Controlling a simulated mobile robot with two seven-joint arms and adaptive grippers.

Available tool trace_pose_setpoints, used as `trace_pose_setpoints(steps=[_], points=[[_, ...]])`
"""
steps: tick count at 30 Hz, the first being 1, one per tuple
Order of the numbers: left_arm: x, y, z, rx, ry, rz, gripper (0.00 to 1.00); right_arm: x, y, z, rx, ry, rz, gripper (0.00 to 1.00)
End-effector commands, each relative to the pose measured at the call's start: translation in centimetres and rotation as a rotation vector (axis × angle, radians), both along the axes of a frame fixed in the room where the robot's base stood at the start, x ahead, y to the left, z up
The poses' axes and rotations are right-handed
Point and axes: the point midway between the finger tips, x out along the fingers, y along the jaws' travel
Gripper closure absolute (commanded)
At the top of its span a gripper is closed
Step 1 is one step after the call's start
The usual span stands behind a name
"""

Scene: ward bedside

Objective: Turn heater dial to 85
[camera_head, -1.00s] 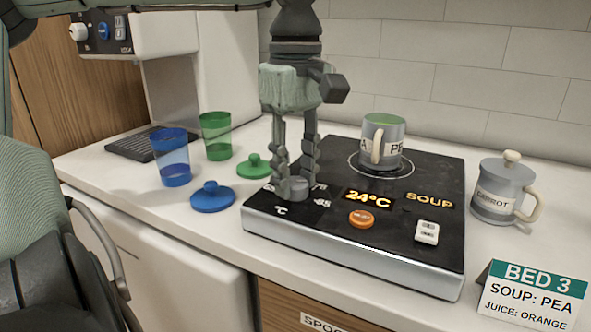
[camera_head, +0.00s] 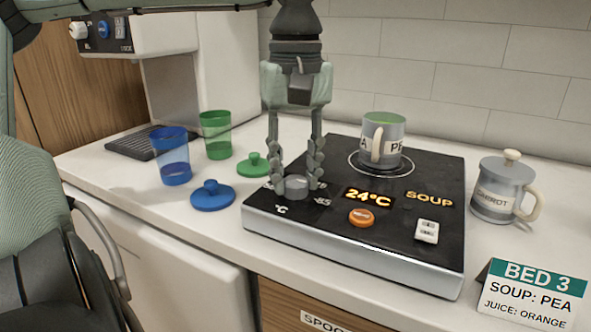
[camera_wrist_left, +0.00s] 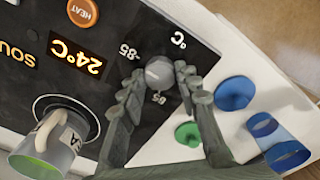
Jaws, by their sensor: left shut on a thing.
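The heater dial (camera_head: 297,186) is a grey round knob at the front left of the black heater top (camera_head: 335,218), with an 85 mark to its right. My left gripper (camera_head: 297,176) points straight down and is shut on the dial, one finger on each side. In the left wrist view the dial (camera_wrist_left: 159,72) sits between the fingertips, and marks 65 and 85 show near it. The display (camera_head: 367,195) reads 24°C. The fingers hide part of the scale. My right gripper is not in view.
Blue (camera_head: 174,172) and green (camera_head: 216,150) cups with lids are left. A carrot mug (camera_head: 494,202) and Bed 3 card (camera_head: 530,290) are right.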

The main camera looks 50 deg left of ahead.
Motion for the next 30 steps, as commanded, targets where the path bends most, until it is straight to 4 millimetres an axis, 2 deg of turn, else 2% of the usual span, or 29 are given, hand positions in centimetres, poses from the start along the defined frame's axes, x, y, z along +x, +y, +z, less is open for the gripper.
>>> trace_pose_setpoints(steps=[8,9,13,23,26,30], points=[[0.1,0.0,0.2,0.002,-0.005,-0.003,0.97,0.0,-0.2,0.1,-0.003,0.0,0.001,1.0],[0.1,0.0,0.2,0.002,-0.005,-0.003,0.64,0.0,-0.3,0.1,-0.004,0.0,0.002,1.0],[0.1,0.0,0.1,0.001,-0.004,-0.002,0.48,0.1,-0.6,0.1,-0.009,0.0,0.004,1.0],[0.0,0.0,0.2,0.001,-0.002,-0.001,0.47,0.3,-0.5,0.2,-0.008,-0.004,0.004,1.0],[0.1,0.0,1.1,0.003,-0.003,-0.001,0.47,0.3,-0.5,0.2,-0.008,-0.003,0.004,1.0],[0.1,0.1,3.6,0.004,-0.005,0.001,0.47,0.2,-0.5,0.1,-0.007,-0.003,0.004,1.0]])
